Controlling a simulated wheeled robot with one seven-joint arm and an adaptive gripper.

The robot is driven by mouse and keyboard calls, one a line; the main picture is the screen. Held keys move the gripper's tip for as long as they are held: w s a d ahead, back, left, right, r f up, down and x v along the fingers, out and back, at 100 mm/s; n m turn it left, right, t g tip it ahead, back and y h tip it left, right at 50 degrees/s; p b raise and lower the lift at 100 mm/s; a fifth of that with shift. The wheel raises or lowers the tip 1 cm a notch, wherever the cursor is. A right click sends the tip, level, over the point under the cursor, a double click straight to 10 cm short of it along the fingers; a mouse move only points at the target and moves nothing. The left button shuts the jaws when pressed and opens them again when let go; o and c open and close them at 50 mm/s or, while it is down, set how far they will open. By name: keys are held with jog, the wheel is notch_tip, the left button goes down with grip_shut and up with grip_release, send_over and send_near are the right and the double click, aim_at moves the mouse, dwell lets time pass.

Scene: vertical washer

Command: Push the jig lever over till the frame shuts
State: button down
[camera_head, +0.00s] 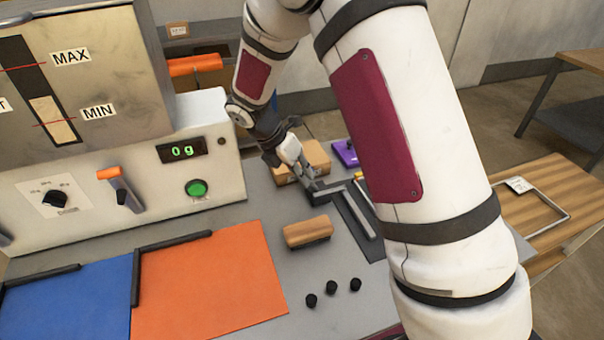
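The jig shows as a dark plate (372,246) with grey angled bars (354,216) on the grey bench, partly hidden behind my arm. A short grey bar, perhaps the lever (332,187), reaches from near my fingers to the corner of these bars. My gripper (309,178) points down at the left end of this bar, close to or touching it. The fingers are small and dark here, so I cannot tell whether they are open or shut. The right part of the jig is hidden by my arm.
A wooden-topped block (307,232) lies in front of the jig, with several black knobs (333,286) nearer. A cardboard box (303,165) and a purple item (345,152) stand behind. Orange (212,284) and blue (70,300) panels lie left, below the control panel (80,205).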

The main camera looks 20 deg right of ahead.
jog(key=shift+d+r, duration=0.1)
jog(key=shift+d, duration=0.05)
jog(key=shift+d+r+y+p, duration=0.25)
jog(key=shift+d+y+p, duration=0.3)
jog(key=shift+y+p, duration=0.15)
jog(key=shift+d+r+y+p, duration=0.25)
jog(key=shift+d+y+p, duration=0.3)
jog(key=shift+y, duration=0.25)
jog(key=d+y+p, duration=0.1)
jog(key=y, duration=0.1)
jog(key=d+y+p, duration=0.1)
jog(key=y, duration=0.1)
jog(key=shift+d+r, duration=0.1)
jog(key=shift+d, duration=0.25)
jog(key=shift+d+f+y+p, duration=0.2)
jog(key=shift+d+f+y, duration=0.15)
jog(key=shift+d+y, duration=0.6)
jog(key=shift+d+f+y+p, duration=0.15)
jog(key=shift+d+f+y, duration=0.15)
jog(key=shift+d+y, duration=0.6)
jog(key=shift+d, duration=0.1)
jog(key=c, duration=1.7)
grip_release()
jog(key=shift+f, duration=0.1)
